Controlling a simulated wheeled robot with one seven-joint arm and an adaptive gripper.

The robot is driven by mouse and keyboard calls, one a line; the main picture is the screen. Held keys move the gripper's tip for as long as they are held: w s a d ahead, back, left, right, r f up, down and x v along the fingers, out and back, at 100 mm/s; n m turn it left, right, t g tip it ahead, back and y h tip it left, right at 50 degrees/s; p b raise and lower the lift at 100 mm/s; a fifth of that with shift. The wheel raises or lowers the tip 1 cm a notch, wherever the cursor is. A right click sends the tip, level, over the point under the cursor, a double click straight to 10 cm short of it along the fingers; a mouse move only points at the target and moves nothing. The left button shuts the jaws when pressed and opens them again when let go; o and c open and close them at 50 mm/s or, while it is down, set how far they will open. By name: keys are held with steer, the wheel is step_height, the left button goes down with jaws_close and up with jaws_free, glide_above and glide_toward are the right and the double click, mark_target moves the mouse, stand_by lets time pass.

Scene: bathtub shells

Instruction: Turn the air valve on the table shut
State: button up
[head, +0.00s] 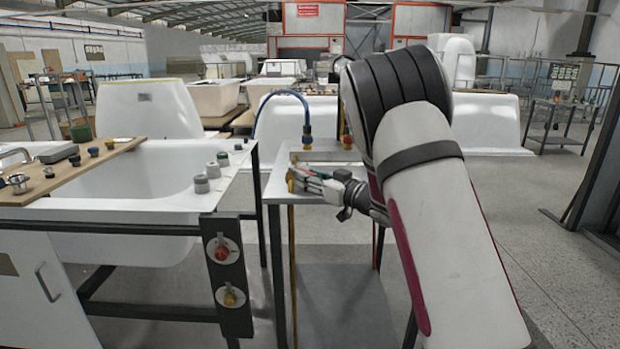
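A small metal table (275,187) stands right of the bathtub. On a raised plate at its back, a blue hose (272,100) runs into a fitting with a blue collar and brass base (307,138). A second brass fitting with red (347,138) stands to its right, partly hidden by my arm. A small yellow part (291,179) sits near the table's left edge, above a hanging yellow hose (292,260). My gripper (298,177) points left, low over the tabletop, with its fingertips at the yellow part. Contact and finger opening are too small to tell. I cannot tell which fitting is the air valve.
A white bathtub (130,205) on a dark frame stands at left, with a wooden board (70,170) and several knobs on top. Red and yellow knobs (221,253) are on the frame's front post. More tub shells stand behind. Floor (560,240) at right is clear.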

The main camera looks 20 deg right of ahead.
steer(key=v, duration=1.2)
